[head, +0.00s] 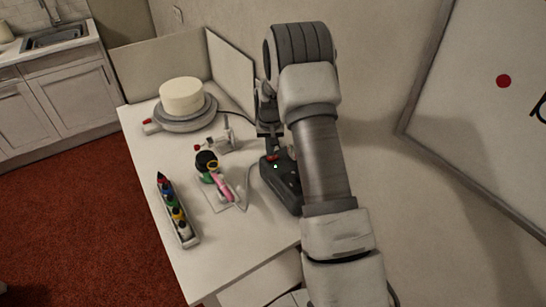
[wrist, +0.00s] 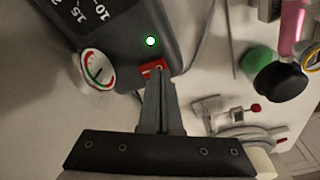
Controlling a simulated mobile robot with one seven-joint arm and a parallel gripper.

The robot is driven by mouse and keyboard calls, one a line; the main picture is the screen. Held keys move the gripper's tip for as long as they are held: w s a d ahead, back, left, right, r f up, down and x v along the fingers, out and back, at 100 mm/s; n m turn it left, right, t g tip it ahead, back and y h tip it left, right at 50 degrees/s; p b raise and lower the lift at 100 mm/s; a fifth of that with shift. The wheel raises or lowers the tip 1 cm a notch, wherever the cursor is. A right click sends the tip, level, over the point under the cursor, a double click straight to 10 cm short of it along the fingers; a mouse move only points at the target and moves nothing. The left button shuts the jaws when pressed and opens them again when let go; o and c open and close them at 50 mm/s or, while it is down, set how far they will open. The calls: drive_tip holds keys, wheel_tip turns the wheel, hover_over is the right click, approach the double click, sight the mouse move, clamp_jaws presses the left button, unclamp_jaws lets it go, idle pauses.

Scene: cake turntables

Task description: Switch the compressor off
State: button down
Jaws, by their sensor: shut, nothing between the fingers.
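The compressor (head: 286,183) is a dark grey box on the table's right side, partly hidden by my arm in the head view. In the wrist view its body (wrist: 120,30) fills the upper left, with a dial scale, a round pressure gauge (wrist: 96,70), a lit green lamp (wrist: 151,41) and a red switch (wrist: 153,68). My gripper (wrist: 160,76) is shut and empty, with its fingertips at the red switch, touching or very close to it. The fingertips cover part of the switch. In the head view my gripper (head: 268,148) is largely hidden, just above the compressor.
A pink airbrush (head: 223,187) on a stand, a small clear-and-red fitting (head: 222,140) and a rack of colour bottles (head: 177,212) stand left of the compressor. A white cake (head: 182,97) sits on a turntable (head: 186,118) behind. Wall panels border the table's back.

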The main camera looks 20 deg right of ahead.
drive_tip(key=shift+f+b, duration=0.45)
drive_tip(key=shift+f, duration=0.2)
drive_tip(key=shift+r, duration=0.1)
drive_tip(key=shift+r+p, duration=1.6)
drive_tip(key=shift+r, duration=1.85)
wheel_tip(320, 180, up, 12)
hover_over(270, 158)
drive_tip(key=s+a, duration=0.3)
drive_tip(key=s, duration=0.2)
drive_tip(key=s+a+r+n+t, duration=0.2)
drive_tip(key=s+a+r, duration=0.2)
drive_tip(key=s+r, duration=0.45)
drive_tip(key=s+a+r+n+t, duration=0.1)
drive_tip(key=s+a+r, duration=0.1)
drive_tip(key=s, duration=0.8)
drive_tip(key=s+a+r, duration=0.3)
drive_tip(key=s, duration=0.8)
drive_tip(key=shift+s+r+n+t+y, duration=0.25)
drive_tip(key=shift+s+n+t+y, duration=0.05)
drive_tip(key=shift+n+t, duration=0.1)
